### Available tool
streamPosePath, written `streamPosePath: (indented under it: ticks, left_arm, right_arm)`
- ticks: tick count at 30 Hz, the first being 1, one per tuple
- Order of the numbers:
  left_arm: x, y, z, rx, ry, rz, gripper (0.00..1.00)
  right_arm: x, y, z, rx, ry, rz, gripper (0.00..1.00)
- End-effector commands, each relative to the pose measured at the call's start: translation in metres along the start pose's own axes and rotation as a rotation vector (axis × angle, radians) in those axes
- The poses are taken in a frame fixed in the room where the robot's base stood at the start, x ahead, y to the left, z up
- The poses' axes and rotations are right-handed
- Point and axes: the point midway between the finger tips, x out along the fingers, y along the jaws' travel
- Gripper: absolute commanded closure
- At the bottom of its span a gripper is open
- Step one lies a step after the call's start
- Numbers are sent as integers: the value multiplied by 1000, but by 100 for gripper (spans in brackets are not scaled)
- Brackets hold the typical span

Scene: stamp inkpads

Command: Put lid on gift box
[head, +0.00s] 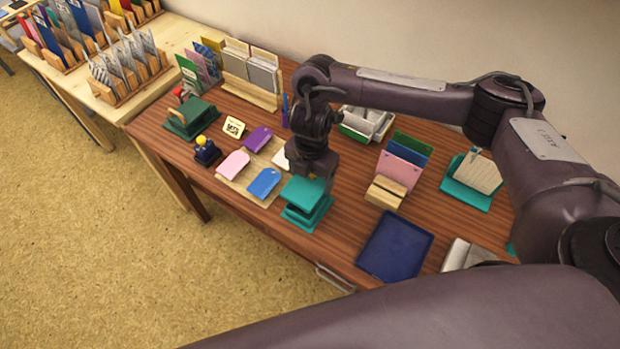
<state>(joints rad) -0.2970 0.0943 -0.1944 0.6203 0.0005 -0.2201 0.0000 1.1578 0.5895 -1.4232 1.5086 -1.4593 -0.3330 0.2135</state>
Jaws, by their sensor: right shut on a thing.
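A small teal box (306,216) stands near the front edge of the brown table. A teal lid (302,193) is right above the box, and a dark gap shows between the two. My right gripper (316,178) points down from above and is shut on the lid. Its fingertips are partly hidden, and I cannot tell whether the lid touches the box. My left gripper is not in view.
Coloured tags (264,182) lie on a board to the left, with a dark stamp (206,151) beside them. A blue tray (396,245), a wooden card holder (386,192) and a teal pad (466,195) stand to the right.

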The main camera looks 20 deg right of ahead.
Motion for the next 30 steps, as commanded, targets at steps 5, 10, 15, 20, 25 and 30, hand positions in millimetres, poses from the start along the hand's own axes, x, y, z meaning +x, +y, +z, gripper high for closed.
streamPosePath:
  ticks: [5, 10, 15, 20, 25, 30]
  left_arm:
    - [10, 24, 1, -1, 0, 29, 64]
    - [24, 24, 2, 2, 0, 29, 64]
    - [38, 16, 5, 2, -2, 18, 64]
    - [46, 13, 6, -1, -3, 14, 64]
    - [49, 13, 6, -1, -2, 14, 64]
    - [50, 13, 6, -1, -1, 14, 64]
  right_arm:
    - [10, 0, 0, 0, 0, 0, 46]
    - [23, 0, 0, 0, 0, 0, 46]
    - [36, 0, 0, 0, -1, 0, 46]
    - [46, 0, 0, 0, 0, -1, 46]
    - [53, 0, -1, -1, 1, -1, 46]
    - [54, 0, -1, -1, 0, 0, 46]
